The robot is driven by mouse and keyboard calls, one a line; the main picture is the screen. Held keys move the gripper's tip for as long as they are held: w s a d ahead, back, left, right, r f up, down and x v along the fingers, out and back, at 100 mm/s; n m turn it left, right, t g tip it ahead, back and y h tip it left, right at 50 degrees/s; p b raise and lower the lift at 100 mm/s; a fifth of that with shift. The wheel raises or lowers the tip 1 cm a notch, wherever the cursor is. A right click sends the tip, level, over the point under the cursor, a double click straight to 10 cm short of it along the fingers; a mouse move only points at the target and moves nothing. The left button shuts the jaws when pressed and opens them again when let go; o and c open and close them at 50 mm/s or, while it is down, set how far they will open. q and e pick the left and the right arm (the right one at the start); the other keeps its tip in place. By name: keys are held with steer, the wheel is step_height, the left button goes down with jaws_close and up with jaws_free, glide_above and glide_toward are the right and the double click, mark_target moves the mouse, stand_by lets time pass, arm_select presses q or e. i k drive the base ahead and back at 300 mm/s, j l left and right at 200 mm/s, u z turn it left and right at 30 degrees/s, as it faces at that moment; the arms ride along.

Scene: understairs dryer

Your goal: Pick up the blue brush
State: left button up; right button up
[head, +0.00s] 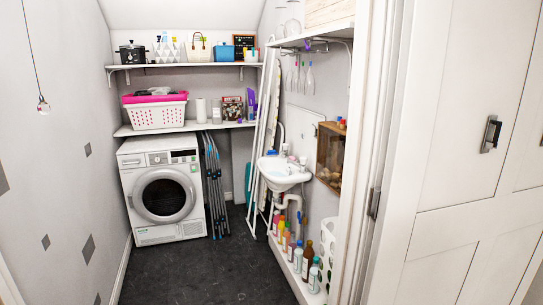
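I cannot pick out a blue brush for certain in the head view. Several slender pale, purplish things (309,80) hang on the right wall below the upper right shelf; they are too small to tell whether one is the brush. A small blue thing (271,153) shows behind the white sink (284,172), partly hidden, and its kind is unclear. Neither of my grippers is in view.
A white front-loading dryer (162,193) stands at the back left below two shelves. Several bottles (307,270) line a low ledge at right. A white door (462,160) fills the right side. The dark floor (205,275) is clear.

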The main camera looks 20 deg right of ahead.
mark_target(270, 154)
steer(key=i+z, duration=0.25)
steer(key=i, duration=0.25)
steer(key=i+j+z, duration=0.25)
steer(key=i, duration=0.2)
steer(key=i+j+z, duration=0.1)
steer(key=i+z, duration=0.15)
steer(key=i, duration=0.25)
steer(key=i+j+z, duration=0.5)
steer(key=z, duration=0.2)
steer(key=i+j+z, duration=0.2)
steer(key=j+z, duration=0.2)
steer(key=i+j+z, duration=0.15)
steer(key=j, duration=0.25)
steer(key=j+z, duration=0.15)
steer(key=j, duration=0.3)
steer(key=i+j+z, duration=0.1)
steer(key=j, duration=0.45)
steer(key=i+j, duration=0.1)
steer(key=j, duration=0.5)
steer(key=i+j+z, duration=0.15)
steer(key=j, duration=0.4)
steer(key=k, duration=0.05)
